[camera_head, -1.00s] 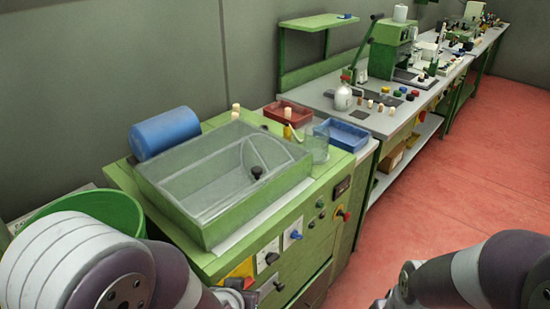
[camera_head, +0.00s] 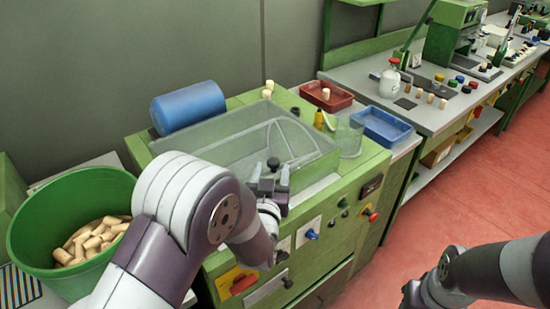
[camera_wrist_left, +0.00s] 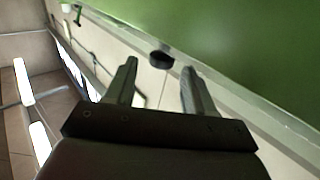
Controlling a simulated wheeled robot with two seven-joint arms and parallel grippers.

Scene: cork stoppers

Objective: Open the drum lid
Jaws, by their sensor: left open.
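The drum lid (camera_head: 225,140) is a clear, box-like cover on top of a green machine, and it looks closed. A small black knob (camera_head: 273,163) sits at its front right. My left gripper (camera_head: 275,174) is open right at the knob, with its fingertips pointing up in the head view. In the left wrist view the knob (camera_wrist_left: 162,58) shows between and just beyond the two open fingers (camera_wrist_left: 160,80). The fingers do not visibly grip it.
A green bucket (camera_head: 75,190) of corks stands left of the machine. A blue cylinder (camera_head: 188,108) lies behind the lid. A clear beaker (camera_head: 348,138), a red tray (camera_head: 326,96) and a blue tray (camera_head: 380,125) are to the right. The machine's front has knobs and buttons.

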